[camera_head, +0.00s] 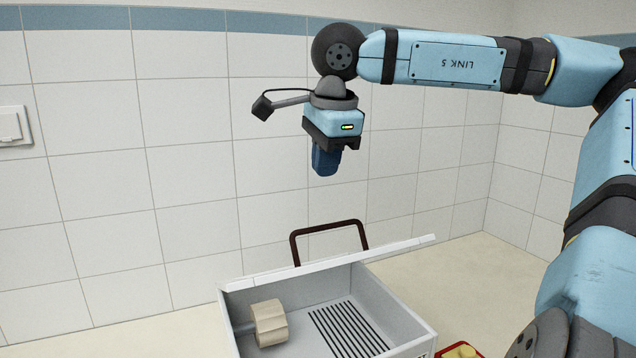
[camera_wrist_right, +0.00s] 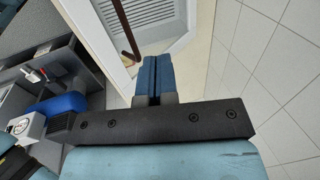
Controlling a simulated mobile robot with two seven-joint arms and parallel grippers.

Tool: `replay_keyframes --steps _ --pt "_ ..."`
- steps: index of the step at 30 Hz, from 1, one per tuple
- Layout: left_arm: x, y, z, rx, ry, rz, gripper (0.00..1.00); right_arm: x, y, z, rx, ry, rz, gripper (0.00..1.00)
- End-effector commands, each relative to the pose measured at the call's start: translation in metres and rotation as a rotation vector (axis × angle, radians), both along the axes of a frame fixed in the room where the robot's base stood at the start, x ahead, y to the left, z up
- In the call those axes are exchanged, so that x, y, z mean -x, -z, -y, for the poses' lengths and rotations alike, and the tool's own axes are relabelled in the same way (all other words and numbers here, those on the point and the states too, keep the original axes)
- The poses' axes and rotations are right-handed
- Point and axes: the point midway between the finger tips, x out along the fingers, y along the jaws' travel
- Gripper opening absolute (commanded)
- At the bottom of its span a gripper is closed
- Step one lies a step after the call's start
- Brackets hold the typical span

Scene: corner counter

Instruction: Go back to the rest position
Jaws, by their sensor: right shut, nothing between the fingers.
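My right gripper (camera_head: 326,160) hangs pointing down in the head view, high above the counter and in front of the tiled wall. Its blue fingers are together with nothing between them; they also show shut in the right wrist view (camera_wrist_right: 154,78). Below it stands an open grey box (camera_head: 405,318) with a dark red handle (camera_head: 330,228) at its back; gripper and box are well apart. My left gripper is not in view.
A pale wooden piece (camera_head: 270,322) lies in the box beside black slots. A red tray (camera_head: 458,350) with something yellow shows at the bottom edge. A switch (camera_head: 12,125) is on the wall.

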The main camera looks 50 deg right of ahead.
Motion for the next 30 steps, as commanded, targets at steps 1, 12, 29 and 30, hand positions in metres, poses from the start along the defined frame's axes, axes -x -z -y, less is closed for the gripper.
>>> replay_keyframes --steps 1,12,29,30 --pt "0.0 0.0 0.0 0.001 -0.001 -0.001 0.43 0.003 -0.012 -0.002 0.001 0.001 0.005 0.0" --pt "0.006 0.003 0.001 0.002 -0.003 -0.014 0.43 0.015 -0.046 -0.009 0.0 -0.001 0.001 0.0" --pt "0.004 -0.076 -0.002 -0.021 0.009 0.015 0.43 0.015 -0.132 -0.009 0.001 -0.001 0.001 0.0" --pt "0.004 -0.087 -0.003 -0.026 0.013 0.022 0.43 0.015 -0.144 -0.009 0.001 -0.001 0.001 0.0"
